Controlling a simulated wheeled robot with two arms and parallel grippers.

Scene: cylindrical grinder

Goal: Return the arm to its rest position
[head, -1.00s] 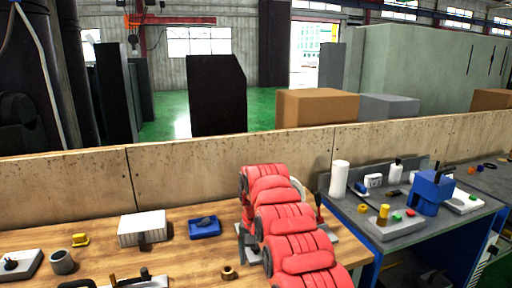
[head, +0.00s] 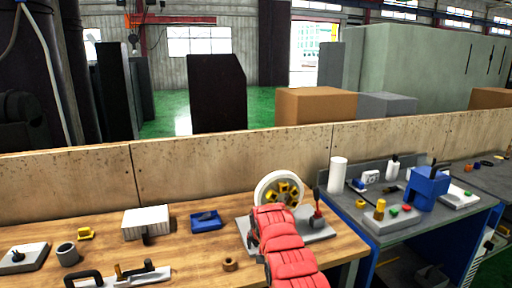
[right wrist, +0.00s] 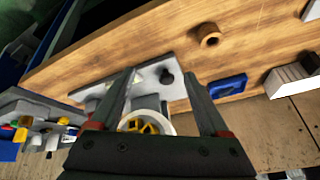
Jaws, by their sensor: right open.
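My right arm, red and padded, comes in from the bottom of the head view and ends in front of a grinder fixture. The fixture has a white-rimmed wheel (head: 261,192) with yellow pieces inside, standing on a grey base plate (head: 320,236). My right gripper is hidden behind the arm in the head view. In the right wrist view my right gripper (right wrist: 158,70) is open, its two dark fingers apart with nothing held between them. The wheel (right wrist: 164,113) shows beyond the gripper there, partly covered by it. My left gripper is not in view.
The wooden bench holds a blue tray (head: 206,221), a brown ring (head: 230,264), a ribbed white block (head: 146,223) and a grey cup (head: 67,254). A low wall (head: 220,165) runs behind. A blue-framed table (head: 405,235) with several parts stands right.

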